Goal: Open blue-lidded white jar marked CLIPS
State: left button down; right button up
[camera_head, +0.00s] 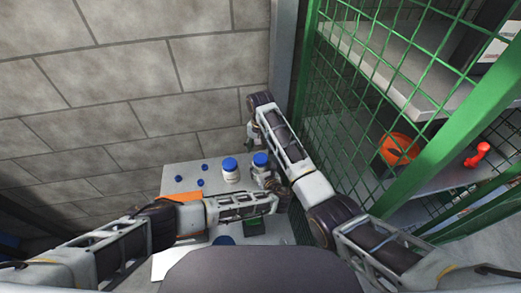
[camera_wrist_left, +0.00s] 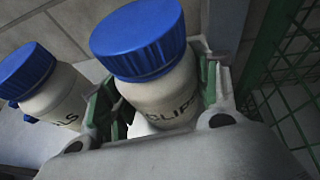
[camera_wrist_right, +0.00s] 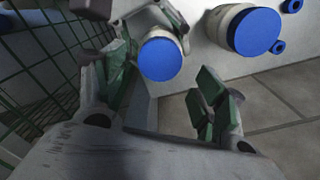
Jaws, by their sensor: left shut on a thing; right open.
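The white jar marked CLIPS (camera_wrist_left: 165,95) has its blue lid (camera_wrist_left: 138,38) on. It sits between the green-padded fingers of my left gripper (camera_wrist_left: 150,110), which is shut on its body. In the head view the jar's blue lid (camera_head: 261,159) shows at the table's right side, above my left gripper (camera_head: 268,180). My right gripper (camera_head: 253,132) is just beyond the jar, pointing down. In the right wrist view my right gripper (camera_wrist_right: 163,92) is open and empty, with the blue lid (camera_wrist_right: 160,60) in front of its fingers, apart from them.
A second blue-lidded white jar (camera_head: 230,171), label partly hidden, stands left of the CLIPS jar. A block wall (camera_head: 180,90) is behind; green mesh (camera_head: 345,110) is at right.

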aim_at(261, 158)
jog(key=shift+r+m, duration=1.1)
jog(key=shift+r, duration=0.6)
jog(key=shift+f, duration=0.1)
jog(key=shift+f, duration=3.9)
jog(key=c, duration=0.9)
jog(key=o, duration=0.9)
jog(key=shift+o, duration=0.2)
